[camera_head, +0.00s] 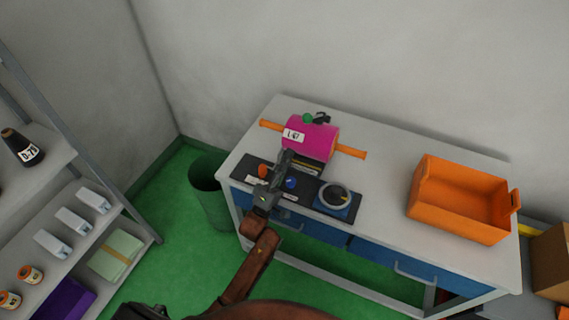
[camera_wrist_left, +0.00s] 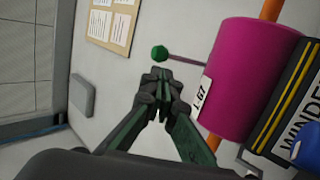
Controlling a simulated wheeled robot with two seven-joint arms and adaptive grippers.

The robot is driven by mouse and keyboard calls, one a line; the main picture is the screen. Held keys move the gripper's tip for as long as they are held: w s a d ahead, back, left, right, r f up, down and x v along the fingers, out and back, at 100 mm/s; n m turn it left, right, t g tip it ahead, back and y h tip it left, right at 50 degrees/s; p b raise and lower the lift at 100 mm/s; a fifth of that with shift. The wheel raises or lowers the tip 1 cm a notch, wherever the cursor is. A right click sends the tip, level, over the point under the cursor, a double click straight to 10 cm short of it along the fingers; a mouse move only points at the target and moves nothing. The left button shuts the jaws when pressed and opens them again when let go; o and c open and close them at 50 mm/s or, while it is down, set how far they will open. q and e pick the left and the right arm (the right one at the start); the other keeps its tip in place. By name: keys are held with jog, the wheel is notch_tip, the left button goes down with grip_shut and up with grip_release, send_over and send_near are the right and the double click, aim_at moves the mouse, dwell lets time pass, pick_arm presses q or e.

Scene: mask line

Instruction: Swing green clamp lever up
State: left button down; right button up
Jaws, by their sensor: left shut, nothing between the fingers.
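The green ball knob (camera_head: 307,118) of the clamp lever shows just behind the magenta roll (camera_head: 318,142), beside a small dark part. In the left wrist view the green knob (camera_wrist_left: 159,53) sits on the end of a thin dark rod (camera_wrist_left: 187,60) running towards the roll (camera_wrist_left: 248,78), which is labelled L-67. My left gripper (camera_head: 286,156) is at the near left side of the roll. In the wrist view its fingertips (camera_wrist_left: 160,80) are shut and empty, with the knob beyond them and apart. My right gripper is not in view.
An orange bar (camera_head: 350,152) passes through the roll. A dark panel (camera_head: 247,177) with a blue knob and a round dial unit (camera_head: 337,197) lies at the bench's front. An orange crate (camera_head: 460,222) stands at the right. A green bin (camera_head: 207,190) is beside the bench.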

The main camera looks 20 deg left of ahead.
pick_arm(q)
jog(key=x, duration=0.8)
jog(key=shift+w+r+b, duration=0.15)
jog(key=shift+w+b, duration=0.05)
jog(key=shift+b, duration=0.1)
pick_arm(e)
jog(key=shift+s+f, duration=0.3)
